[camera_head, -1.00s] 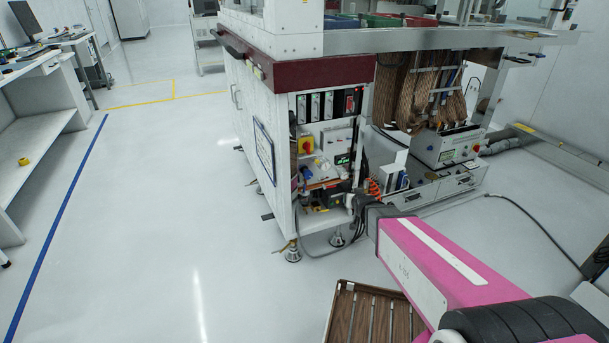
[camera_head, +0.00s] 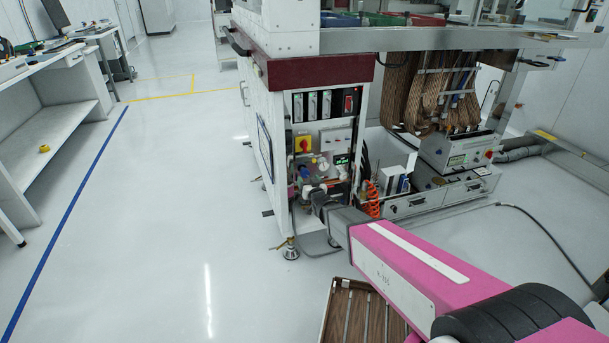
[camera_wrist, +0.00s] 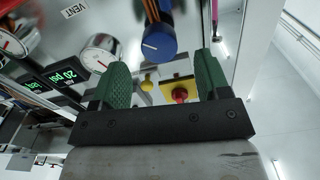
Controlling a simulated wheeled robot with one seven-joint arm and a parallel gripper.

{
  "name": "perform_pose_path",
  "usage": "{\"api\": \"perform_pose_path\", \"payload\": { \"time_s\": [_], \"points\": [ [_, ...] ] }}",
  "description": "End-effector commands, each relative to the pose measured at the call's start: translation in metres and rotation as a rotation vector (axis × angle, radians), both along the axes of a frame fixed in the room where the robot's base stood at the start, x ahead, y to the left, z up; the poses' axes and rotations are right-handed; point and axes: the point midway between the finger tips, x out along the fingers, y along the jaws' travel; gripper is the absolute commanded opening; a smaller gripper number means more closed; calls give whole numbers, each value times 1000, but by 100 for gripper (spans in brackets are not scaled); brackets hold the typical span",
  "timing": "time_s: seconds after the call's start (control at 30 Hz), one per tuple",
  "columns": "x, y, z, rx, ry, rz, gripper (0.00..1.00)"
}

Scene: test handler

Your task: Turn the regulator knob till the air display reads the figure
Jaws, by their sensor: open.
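The blue regulator knob (camera_wrist: 158,42), with a white line on its face, shows in the wrist view. My gripper (camera_wrist: 162,63) has its two green fingers apart. The knob appears just past the fingertips, roughly centred between them, with no visible contact.
A white dial gauge (camera_wrist: 103,45) stands close beside the left finger. A red and yellow switch (camera_wrist: 180,90) shows between the fingers. The cabinet (camera_head: 275,165) has an orange coiled hose (camera_head: 373,200) at its right. A slatted wooden item (camera_head: 350,310) lies below my arm.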

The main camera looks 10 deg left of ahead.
Motion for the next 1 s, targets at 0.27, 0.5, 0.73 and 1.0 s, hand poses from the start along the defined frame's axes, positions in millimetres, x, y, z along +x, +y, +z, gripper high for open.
{"api": "perform_pose_path", "payload": {
  "time_s": [0.27,0.5,0.73,1.0],
  "points": [
    [42,26,-1,0,0,0,69],
    [50,31,0,0,0,0,69],
    [50,30,0,-1,1,0,47],
    [50,30,0,2,2,0,20]
  ]
}}
